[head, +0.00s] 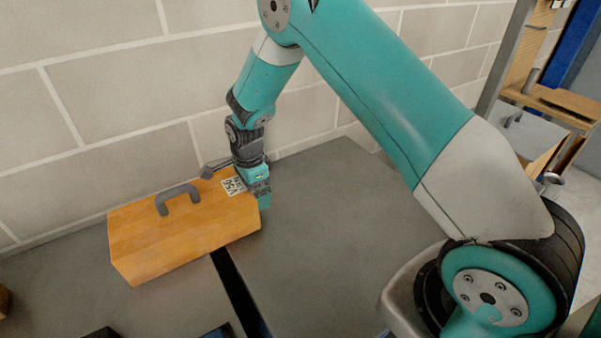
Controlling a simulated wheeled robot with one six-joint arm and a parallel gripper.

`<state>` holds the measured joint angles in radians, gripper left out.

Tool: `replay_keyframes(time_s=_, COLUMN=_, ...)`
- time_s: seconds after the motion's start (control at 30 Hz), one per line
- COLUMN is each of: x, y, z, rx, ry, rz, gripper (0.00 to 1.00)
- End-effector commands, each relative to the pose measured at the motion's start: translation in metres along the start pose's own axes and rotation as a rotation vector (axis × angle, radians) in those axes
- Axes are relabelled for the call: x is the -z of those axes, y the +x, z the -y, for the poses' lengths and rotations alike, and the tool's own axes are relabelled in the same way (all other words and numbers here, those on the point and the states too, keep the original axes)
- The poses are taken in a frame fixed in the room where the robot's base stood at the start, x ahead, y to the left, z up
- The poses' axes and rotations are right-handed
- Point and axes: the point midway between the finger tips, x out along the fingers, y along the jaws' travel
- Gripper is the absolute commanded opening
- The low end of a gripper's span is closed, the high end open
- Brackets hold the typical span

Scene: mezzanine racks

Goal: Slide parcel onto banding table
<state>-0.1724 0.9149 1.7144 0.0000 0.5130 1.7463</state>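The parcel is an orange-brown box (175,233) with a grey handle on top and a white printed label (234,185) near its right end. It rests on a grey surface by the block wall, with its right end at a black strip (238,290). My gripper (262,192) points down at the parcel's right end, close to the label. A teal fingertip shows beside the right end; whether it touches is unclear. The fingers' opening is hard to make out. A grey top (320,230) extends right of the strip; no marking shows which surface is the banding table.
The block wall (100,90) runs behind the grey surface. Dark objects (102,333) and a brown one (3,300) show at the lower left edge. A wooden rack (560,100) stands at the right. The grey top right of the strip is clear.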

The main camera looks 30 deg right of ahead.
Motion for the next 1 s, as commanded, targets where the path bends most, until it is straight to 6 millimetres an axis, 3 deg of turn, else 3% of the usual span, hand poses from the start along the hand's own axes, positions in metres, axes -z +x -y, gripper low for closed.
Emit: replay_keyframes(time_s=1.0, x=-0.052, y=0.0, z=0.0, rx=0.001, ry=-0.002, rz=0.001, gripper=1.0)
